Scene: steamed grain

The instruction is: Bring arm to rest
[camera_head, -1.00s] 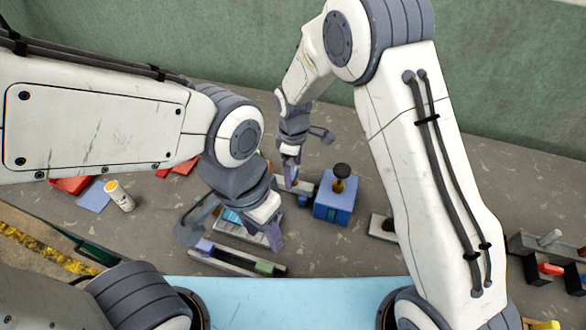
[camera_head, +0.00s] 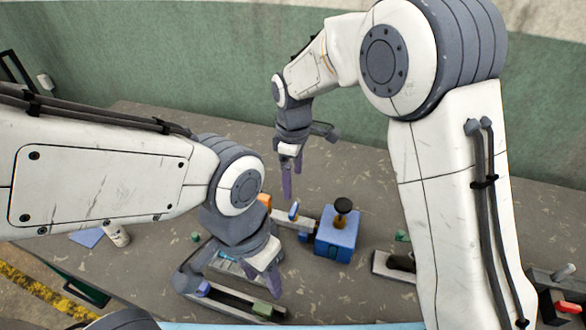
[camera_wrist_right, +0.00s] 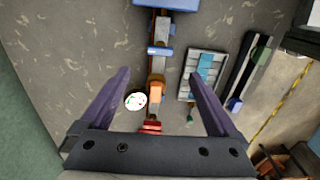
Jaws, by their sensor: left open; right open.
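My right gripper (camera_head: 287,185) hangs above the back of the grey bench, fingers down, purple tips apart and nothing between them. In the right wrist view its two fingers (camera_wrist_right: 160,80) are spread wide, with the bench top below.
A blue box (camera_head: 338,232) with a black knob stands right of centre, joined to a narrow rail. A dark-based holder (camera_head: 386,266) is to its right. A white bottle (camera_head: 116,234) stands at left. A white round piece (camera_wrist_right: 136,101) lies near the rail. The back bench is clear.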

